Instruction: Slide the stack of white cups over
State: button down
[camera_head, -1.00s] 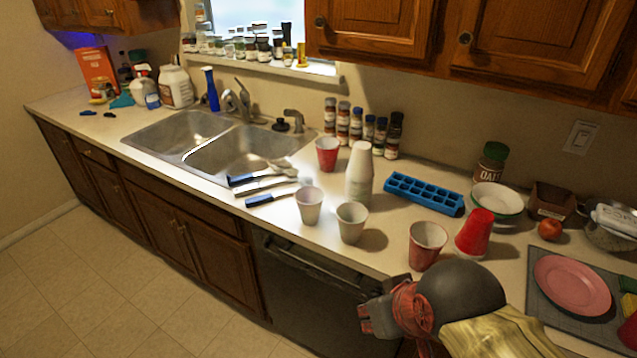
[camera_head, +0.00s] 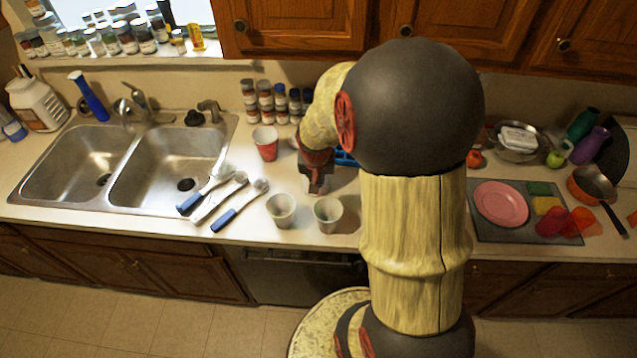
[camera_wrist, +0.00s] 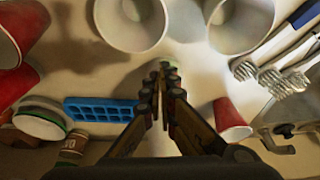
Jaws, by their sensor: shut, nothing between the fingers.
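The tall stack of white cups cannot be clearly made out. In the head view my gripper and forearm cover its place, between the red cup (camera_head: 265,143) and the blue ice tray (camera_head: 345,159). My gripper (camera_head: 316,188) points down over the counter, shut and empty. In the wrist view its fingertips (camera_wrist: 163,75) are close together. Two single white cups stand in front of it, a left one (camera_head: 281,211) and a right one (camera_head: 328,215). In the wrist view they show as the right one (camera_wrist: 130,22) and the left one (camera_wrist: 238,22), at the top.
Utensils with blue handles (camera_head: 238,206) lie left of the cups, beside the double sink (camera_head: 150,170). Spice jars (camera_head: 266,104) line the wall behind. The ice tray (camera_wrist: 100,110) and red cups (camera_wrist: 20,30) flank my gripper in the wrist view. A pink plate (camera_head: 500,204) lies right.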

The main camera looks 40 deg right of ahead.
jog(key=b+x, duration=0.1)
jog(key=x, duration=0.9)
jog(key=shift+s+d+f, duration=0.1)
jog(key=shift+s+d, duration=0.05)
jog(key=shift+d, duration=0.05)
jog(key=w+d, duration=0.3)
jog(key=d, duration=0.1)
jog(key=w+d, duration=0.3)
jog(key=w, duration=0.1)
jog(key=shift+d, duration=0.35)
